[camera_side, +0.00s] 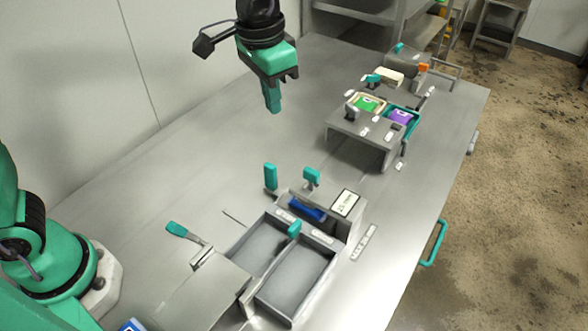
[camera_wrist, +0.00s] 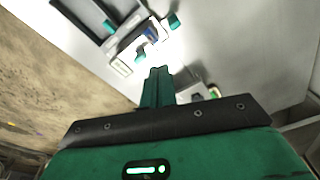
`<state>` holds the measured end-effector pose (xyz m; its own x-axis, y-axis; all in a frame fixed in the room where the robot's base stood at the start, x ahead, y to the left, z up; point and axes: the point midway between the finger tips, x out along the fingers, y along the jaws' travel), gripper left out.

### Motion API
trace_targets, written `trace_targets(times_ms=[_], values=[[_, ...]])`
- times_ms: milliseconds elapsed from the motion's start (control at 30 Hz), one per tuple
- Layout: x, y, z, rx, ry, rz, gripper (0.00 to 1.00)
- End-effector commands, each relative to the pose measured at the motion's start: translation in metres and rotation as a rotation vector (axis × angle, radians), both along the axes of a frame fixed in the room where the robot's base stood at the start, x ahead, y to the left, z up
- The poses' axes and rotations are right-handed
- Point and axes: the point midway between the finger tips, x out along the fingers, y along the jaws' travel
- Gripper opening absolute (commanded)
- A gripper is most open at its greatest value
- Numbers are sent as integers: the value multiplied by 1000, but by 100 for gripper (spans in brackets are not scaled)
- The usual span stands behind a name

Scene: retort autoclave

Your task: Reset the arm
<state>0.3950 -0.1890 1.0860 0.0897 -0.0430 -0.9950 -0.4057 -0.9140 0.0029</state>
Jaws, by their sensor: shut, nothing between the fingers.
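My gripper (camera_side: 273,108) hangs above the steel table in the side view, with its green fingers pointing down. The fingers are shut against each other and hold nothing. In the wrist view the closed fingers (camera_wrist: 157,72) show at the middle, over bright table surface. The gripper is apart from every fixture, behind and above the near two-bay unit.
The near unit has two grey trays (camera_side: 290,280), a blue bar (camera_side: 307,208) and several teal handles. Farther back stands a raised grey stand (camera_side: 362,140) with green and purple pouches (camera_side: 402,117). The table (camera_side: 215,140) is bare at the left, below a wall.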

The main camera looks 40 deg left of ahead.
Motion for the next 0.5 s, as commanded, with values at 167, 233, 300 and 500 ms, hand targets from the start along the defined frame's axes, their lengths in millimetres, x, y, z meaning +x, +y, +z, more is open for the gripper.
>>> trace_targets(times_ms=[167,233,300,500], values=[[-20,42,16,-25,-59,67,0],[-29,56,20,-32,-80,92,0],[-39,70,23,-40,-102,117,0],[-68,107,27,-57,-165,187,0]])
